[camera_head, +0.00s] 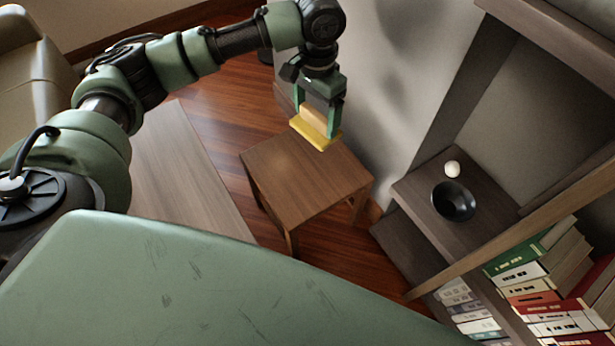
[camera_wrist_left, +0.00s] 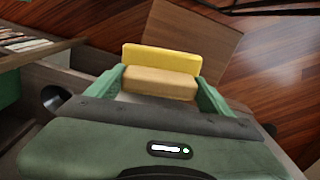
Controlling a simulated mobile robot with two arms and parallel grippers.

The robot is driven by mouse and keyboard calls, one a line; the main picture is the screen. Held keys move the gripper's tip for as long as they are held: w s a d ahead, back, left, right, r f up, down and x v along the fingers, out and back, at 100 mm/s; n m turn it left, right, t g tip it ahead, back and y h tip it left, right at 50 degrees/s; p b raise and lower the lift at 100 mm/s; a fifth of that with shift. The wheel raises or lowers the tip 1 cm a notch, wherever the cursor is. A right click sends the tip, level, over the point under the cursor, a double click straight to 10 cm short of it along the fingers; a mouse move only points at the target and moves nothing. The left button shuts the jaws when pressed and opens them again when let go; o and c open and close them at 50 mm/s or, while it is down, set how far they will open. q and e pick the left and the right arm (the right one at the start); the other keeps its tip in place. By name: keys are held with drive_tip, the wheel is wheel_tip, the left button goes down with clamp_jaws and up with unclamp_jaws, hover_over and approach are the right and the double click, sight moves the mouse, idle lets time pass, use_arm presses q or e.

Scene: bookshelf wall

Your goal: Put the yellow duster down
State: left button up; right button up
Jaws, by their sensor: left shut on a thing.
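The yellow duster (camera_head: 312,133) has a tan upper block and a yellow lower pad. My left gripper (camera_head: 320,118) is shut on the duster's tan block, with one green finger on each side. The duster is over the back part of a small square wooden stool (camera_head: 300,182); I cannot tell whether it touches the top. In the left wrist view the duster (camera_wrist_left: 161,58) sits between the two fingers (camera_wrist_left: 160,88), in front of the stool top (camera_wrist_left: 205,38). My right gripper is not in view.
A dark shelf unit (camera_head: 470,235) stands at the right with a black bowl (camera_head: 453,201), a white ball (camera_head: 452,168) and several books (camera_head: 535,285). A pale wooden table (camera_head: 180,175) is left of the stool. A beige sofa (camera_head: 30,80) is at the far left.

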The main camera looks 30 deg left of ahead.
use_arm(q)
drive_tip(key=shift+m, duration=0.9)
drive_tip(key=w+a+f+b, duration=0.1)
drive_tip(key=f+b, duration=0.2)
drive_tip(key=f, duration=0.6)
drive_tip(key=a+f+b, duration=0.2)
drive_tip(key=f, duration=0.7)
drive_tip(key=w+a+f+b, duration=0.1)
drive_tip(key=f+b, duration=0.2)
drive_tip(key=f, duration=0.7)
drive_tip(key=shift+w+a+b, duration=0.3)
drive_tip(key=shift+f, duration=0.35)
drive_tip(key=shift+f+b, duration=0.6)
drive_tip(key=shift+f, duration=1)
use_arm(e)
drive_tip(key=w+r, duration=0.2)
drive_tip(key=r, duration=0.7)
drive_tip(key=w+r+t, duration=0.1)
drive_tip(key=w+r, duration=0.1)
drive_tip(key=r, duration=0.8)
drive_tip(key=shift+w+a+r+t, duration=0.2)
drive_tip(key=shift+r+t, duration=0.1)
use_arm(q)
drive_tip(key=o, duration=1.5)
drive_tip(key=shift+f, duration=0.1)
